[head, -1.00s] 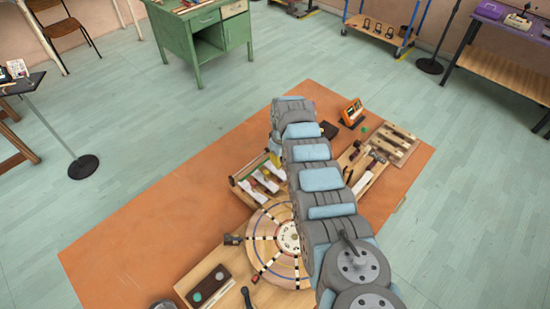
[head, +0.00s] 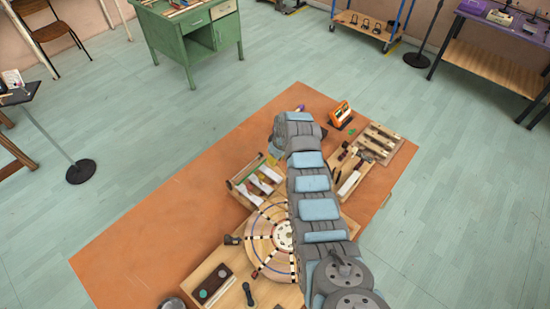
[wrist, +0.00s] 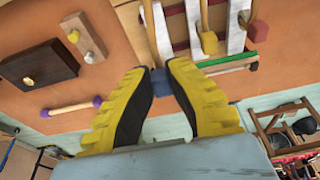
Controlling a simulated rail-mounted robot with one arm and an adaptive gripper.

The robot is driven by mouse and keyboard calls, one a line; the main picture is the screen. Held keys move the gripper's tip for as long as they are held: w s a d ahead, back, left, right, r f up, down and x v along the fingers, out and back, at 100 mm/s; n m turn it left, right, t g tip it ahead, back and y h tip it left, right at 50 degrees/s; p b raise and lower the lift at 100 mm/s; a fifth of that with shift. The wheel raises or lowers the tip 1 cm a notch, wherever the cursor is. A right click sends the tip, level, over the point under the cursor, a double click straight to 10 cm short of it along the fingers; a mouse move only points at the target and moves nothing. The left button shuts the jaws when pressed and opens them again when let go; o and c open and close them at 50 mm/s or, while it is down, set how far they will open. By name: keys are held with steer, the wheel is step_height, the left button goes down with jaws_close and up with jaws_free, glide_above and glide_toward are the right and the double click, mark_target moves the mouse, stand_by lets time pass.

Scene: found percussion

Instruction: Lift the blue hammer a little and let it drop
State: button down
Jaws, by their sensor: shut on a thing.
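In the wrist view my gripper (wrist: 161,73) has yellow fingers with dark pads, closed on the blue hammer (wrist: 160,87). The hammer's blue head shows between the fingertips, and its thin light wooden handle runs up the picture beside the white bars (wrist: 193,28). How high the blue head is held cannot be told.
A dark wooden box (wrist: 38,65), a block with knobs (wrist: 85,37) and a short stick with coloured ends (wrist: 72,107) lie beside it. On the orange table (head: 150,235) are a round disc (head: 262,240), an orange device (head: 341,112) and a wooden rack (head: 380,140). The table's left part is clear.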

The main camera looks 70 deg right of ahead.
steer(key=shift+r, duration=0.1)
stand_by(0.3)
steer(key=c, duration=1)
jaws_free()
steer(key=v, duration=1.2)
